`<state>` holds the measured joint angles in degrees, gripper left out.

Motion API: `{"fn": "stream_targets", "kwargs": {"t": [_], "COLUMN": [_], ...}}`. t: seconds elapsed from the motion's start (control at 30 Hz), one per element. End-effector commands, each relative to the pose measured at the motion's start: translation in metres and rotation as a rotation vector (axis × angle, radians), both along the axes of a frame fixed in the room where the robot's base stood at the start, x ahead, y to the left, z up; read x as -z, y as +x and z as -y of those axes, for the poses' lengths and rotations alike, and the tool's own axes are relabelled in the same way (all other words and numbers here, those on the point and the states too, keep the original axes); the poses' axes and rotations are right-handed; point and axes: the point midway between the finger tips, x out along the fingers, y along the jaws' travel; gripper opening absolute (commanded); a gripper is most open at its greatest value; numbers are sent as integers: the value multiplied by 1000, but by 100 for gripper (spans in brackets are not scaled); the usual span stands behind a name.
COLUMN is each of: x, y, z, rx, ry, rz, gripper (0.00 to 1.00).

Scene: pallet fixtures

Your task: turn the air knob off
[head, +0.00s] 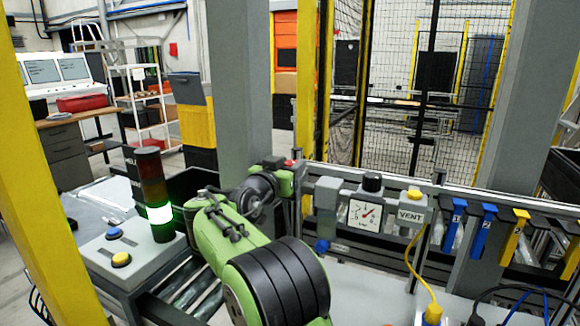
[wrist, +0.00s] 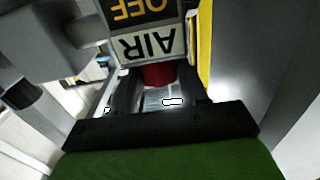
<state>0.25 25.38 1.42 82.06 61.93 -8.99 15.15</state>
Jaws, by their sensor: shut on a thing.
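The air knob (wrist: 158,75) is red and sits below a plate reading AIR (wrist: 147,46), with an OFF label (wrist: 140,9) beyond it; both read upside down in the wrist view. My gripper (wrist: 157,86) has its two dark fingers on either side of the knob, shut on it. The fingers hide the knob's sides, and I cannot tell which way it is turned. In the head view my green arm reaches to the left end of the fixture rail, and its wrist hides most of the knob and fingers.
Right of my wrist on the rail are a grey unit with a blue knob (head: 321,246), a pressure gauge (head: 365,215) and a VENT box (head: 411,214) with a yellow cable. Blue and yellow tags (head: 484,228) hang further right. A signal tower (head: 158,213) glows green at left, beside a button box (head: 118,240).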

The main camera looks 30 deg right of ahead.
Motion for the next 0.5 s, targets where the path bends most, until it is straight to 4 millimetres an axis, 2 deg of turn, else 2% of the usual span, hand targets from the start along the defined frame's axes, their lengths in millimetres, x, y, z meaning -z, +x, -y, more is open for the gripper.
{"fn": "stream_targets", "kwargs": {"t": [0.47, 0.5], "x": [1, 1], "y": [0, 0], "z": [0, 0], "rx": [13, 13], "ry": [1, 0], "rz": [-4, -4], "gripper": [13, 48]}}
